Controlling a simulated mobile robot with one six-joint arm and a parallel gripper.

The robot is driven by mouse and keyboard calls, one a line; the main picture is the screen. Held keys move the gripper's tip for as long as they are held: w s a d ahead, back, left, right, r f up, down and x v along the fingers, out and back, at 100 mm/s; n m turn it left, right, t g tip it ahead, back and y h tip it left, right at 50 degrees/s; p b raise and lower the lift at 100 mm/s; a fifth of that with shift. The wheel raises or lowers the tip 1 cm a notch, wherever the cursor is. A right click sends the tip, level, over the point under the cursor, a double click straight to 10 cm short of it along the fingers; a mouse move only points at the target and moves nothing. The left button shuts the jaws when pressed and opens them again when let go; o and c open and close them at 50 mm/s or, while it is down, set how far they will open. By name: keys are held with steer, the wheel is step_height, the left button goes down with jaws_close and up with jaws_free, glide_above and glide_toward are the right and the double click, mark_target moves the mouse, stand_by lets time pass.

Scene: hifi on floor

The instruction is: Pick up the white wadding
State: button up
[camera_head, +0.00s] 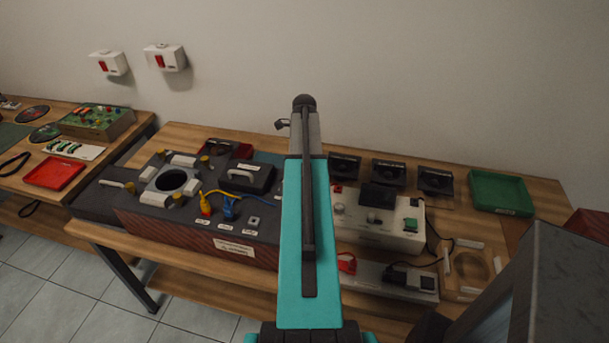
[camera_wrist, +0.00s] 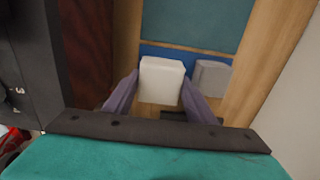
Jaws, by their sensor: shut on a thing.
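The white wadding (camera_wrist: 161,80) is a pale, block-shaped piece in the middle of the wrist view. My gripper (camera_wrist: 159,88) has one grey-purple finger on each side of it and is shut on it. A second, greyer block (camera_wrist: 211,77) stands just to the right, outside the fingers. I cannot tell whether the wadding touches the surface below. In the head view my teal arm hides the gripper and the wadding.
A blue strip (camera_wrist: 186,52) and a teal panel (camera_wrist: 190,22) lie beyond the wadding. A dark box wall stands at left. The wooden bench holds a dark apparatus with a round opening (camera_head: 172,181), a white power unit (camera_head: 378,218) and a green tray (camera_head: 501,191).

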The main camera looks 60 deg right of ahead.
steer(key=shift+r+b, duration=0.5)
steer(key=shift+r, duration=2.2)
